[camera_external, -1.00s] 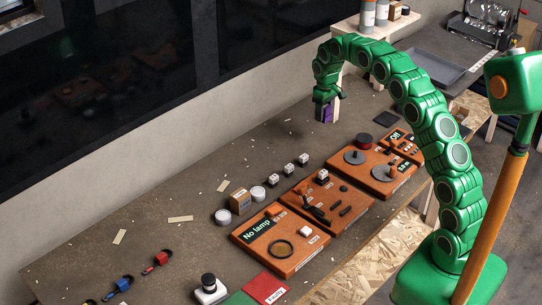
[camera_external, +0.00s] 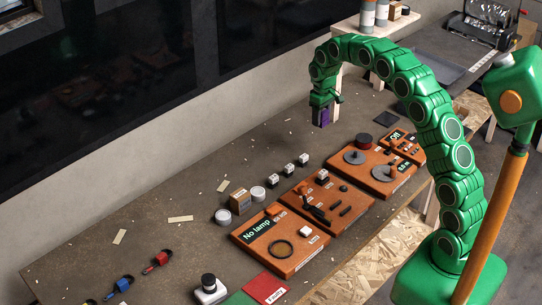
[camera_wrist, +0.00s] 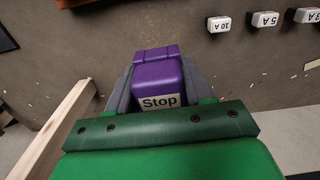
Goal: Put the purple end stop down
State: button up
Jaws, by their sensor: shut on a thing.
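The purple end stop (camera_wrist: 157,75) is a block with a white "Stop" label, held between the grey fingers of my gripper (camera_wrist: 152,87) in the wrist view. In the external view the purple end stop (camera_external: 323,116) hangs from my gripper (camera_external: 321,108) near the far side of the brown workbench (camera_external: 170,190). My gripper is shut on it. In the wrist view bench surface shows beyond the block. I cannot tell exactly how high its bottom is above the bench.
White blocks (camera_external: 303,159) labelled in amps stand in a row left of the orange panels (camera_external: 280,240). A dark square (camera_external: 384,119) lies to the right of the gripper. A wooden post (camera_wrist: 62,125) is close on the left in the wrist view. Bench left of the gripper is mostly clear.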

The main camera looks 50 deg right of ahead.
jog(key=a, duration=1.4)
jog(key=s+a, duration=0.1)
jog(key=a, duration=1.3)
jog(key=s+a, duration=0.1)
jog(key=a, duration=1.4)
jog(key=shift+s+a+r, duration=0.1)
jog(key=shift+s, duration=0.15)
jog(key=shift+w+a+f, duration=0.3)
jog(key=shift+w+f, duration=0.05)
jog(key=shift+w, duration=0.15)
jog(key=shift+w+a+f, duration=1.4)
jog(key=shift+w+f, duration=0.3)
jog(key=shift+w, duration=1.95)
send_over(205, 202)
jog(key=shift+s+f, duration=0.1)
jog(key=shift+f, duration=2.55)
jog(key=shift+a+f, duration=0.1)
jog(key=shift+f, duration=0.25)
jog(key=shift+f, duration=1.45)
jog(key=shift+f, duration=0.1)
